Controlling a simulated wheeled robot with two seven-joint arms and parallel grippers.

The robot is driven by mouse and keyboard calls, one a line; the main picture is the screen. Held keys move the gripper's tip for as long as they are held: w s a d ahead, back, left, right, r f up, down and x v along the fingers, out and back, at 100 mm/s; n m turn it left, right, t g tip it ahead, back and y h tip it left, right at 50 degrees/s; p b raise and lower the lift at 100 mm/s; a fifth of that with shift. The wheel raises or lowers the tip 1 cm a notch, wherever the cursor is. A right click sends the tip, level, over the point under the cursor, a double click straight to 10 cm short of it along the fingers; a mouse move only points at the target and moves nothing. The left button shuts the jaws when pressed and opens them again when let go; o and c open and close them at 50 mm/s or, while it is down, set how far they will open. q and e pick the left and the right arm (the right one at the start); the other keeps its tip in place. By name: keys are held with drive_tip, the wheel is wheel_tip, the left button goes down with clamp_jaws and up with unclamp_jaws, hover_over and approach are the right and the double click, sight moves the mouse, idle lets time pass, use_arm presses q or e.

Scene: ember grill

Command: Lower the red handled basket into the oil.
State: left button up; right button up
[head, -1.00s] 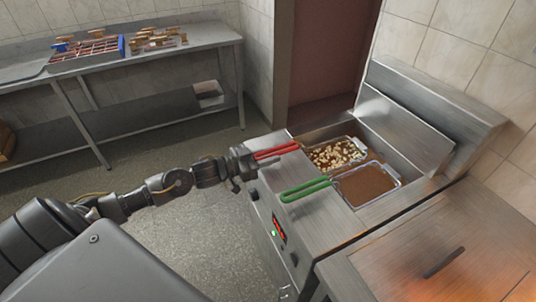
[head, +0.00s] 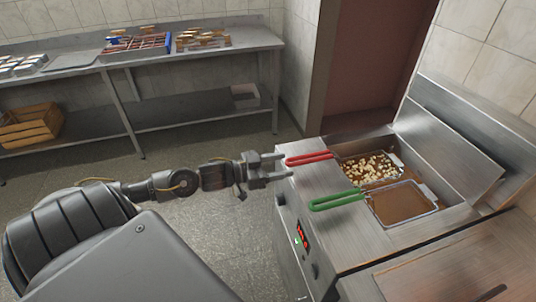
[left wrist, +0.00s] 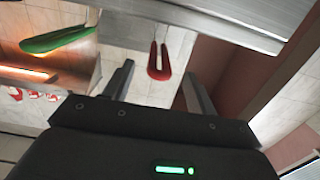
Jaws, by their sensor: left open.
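The red handle (head: 308,159) sticks out over the fryer's front deck, and its basket (head: 398,160) with pale food pieces (head: 368,168) is in the far well, with brown oil around the pieces. I cannot tell how deep it sits. My left gripper (head: 284,164) is open and empty at the handle's near end. In the left wrist view the red handle (left wrist: 158,62) shows between the two spread fingers (left wrist: 158,85), beyond the tips and apart from them. The right gripper is not in view.
A green handle (head: 336,200) and its basket (head: 402,205) sit in the nearer well, beside the red one. The fryer's steel front deck (head: 350,235) lies below. A steel bench (head: 80,70) with trays stands at the back left. Floor between is clear.

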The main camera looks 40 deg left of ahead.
use_arm(q)
drive_tip(key=shift+v, duration=2.15)
